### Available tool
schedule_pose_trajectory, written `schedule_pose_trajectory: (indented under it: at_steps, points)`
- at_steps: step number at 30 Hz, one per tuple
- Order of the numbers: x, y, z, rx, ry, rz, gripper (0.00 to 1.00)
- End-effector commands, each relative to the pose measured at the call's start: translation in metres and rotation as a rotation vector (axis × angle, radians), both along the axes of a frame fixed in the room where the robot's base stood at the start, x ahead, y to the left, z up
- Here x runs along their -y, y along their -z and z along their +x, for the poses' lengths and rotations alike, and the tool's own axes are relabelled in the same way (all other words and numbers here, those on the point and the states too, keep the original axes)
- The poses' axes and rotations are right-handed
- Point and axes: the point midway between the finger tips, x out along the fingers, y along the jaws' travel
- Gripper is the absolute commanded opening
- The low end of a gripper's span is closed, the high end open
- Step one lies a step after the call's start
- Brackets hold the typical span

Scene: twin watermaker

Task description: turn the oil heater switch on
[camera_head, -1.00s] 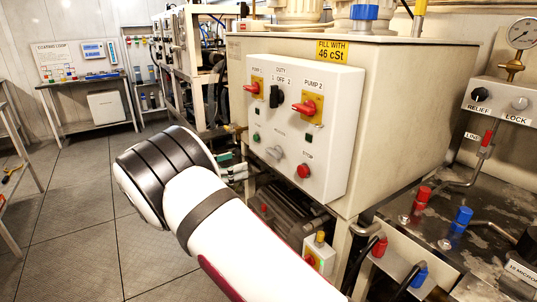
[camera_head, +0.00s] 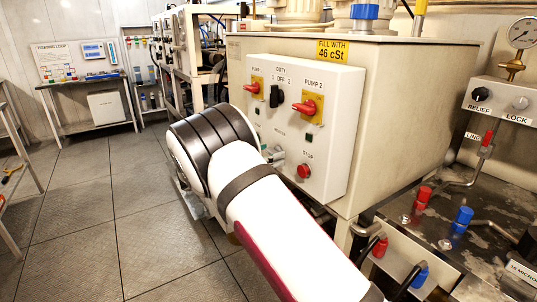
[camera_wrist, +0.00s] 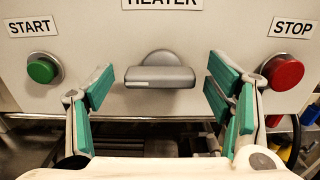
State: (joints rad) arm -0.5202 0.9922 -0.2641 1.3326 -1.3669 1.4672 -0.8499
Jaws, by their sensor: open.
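The oil heater switch (camera_wrist: 160,72) is a grey rotary knob with a broad flat handle. In the wrist view it sits under the HEATER label (camera_wrist: 162,4), its handle lying level. My gripper (camera_wrist: 158,92) is open, with one green-padded finger on each side of the knob. No finger is seen touching it; the exact depth gap cannot be told. In the head view my gripper (camera_head: 277,156) is mostly hidden behind my arm, at the lower part of the white control panel (camera_head: 340,130).
A green START button (camera_wrist: 42,69) is left of the knob and a red STOP button (camera_wrist: 283,72) is close to the right finger. Above are the red PUMP 2 switch (camera_head: 305,108) and the black DUTY switch (camera_head: 276,96). Open floor (camera_head: 90,220) lies left.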

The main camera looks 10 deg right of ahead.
Motion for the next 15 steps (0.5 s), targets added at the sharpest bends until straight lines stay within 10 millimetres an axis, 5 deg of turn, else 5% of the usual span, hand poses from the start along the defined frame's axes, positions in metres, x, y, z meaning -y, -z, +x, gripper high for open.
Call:
schedule_pose_trajectory:
  at_steps: [2,9,15]
  points:
    - [-0.0001,-0.0001,0.0,0.0,0.0,0.0,0.73]
    - [-0.0002,0.0,-0.0001,0.0,0.0,0.0,0.25]
    - [-0.0001,0.0,0.0,0.006,0.0,0.002,0.25]
